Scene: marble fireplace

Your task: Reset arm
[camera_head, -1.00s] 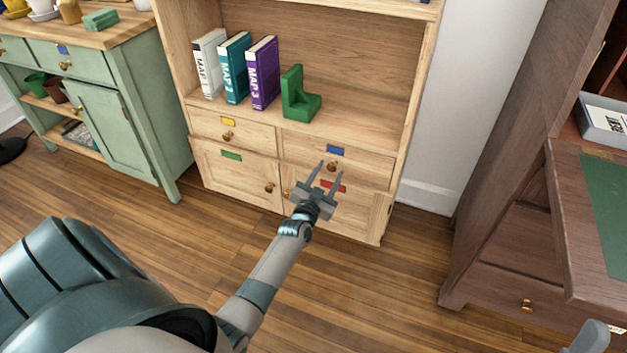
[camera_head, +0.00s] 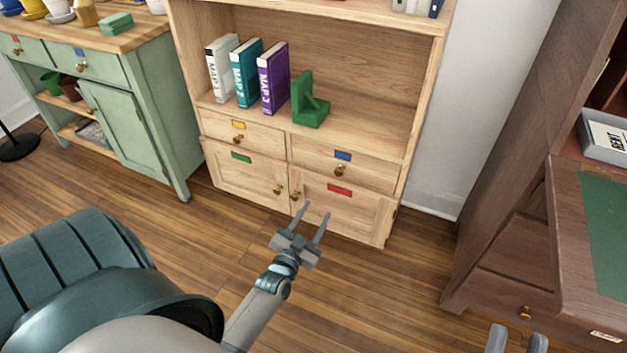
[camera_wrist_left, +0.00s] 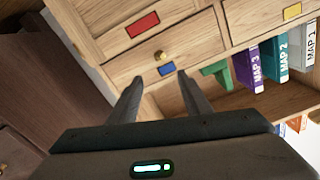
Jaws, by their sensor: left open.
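My left gripper (camera_head: 316,210) reaches in from the lower left in the head view. Its two fingers are apart with nothing between them, in front of the bookcase's lower doors. In the left wrist view its fingers (camera_wrist_left: 158,88) frame the blue-labelled drawer (camera_wrist_left: 152,70), with clear space between fingers and wood in the head view. My right gripper (camera_head: 517,340) shows only as two grey fingertips at the bottom right edge. They are apart, and nothing shows between them; the rest is out of frame.
The wooden bookcase (camera_head: 420,110) holds three map books (camera_head: 246,72) and a green bookend (camera_head: 309,100). A green cabinet (camera_head: 150,125) stands left and a dark desk (camera_head: 510,220) right. Open wooden floor (camera_head: 400,290) lies between my arms.

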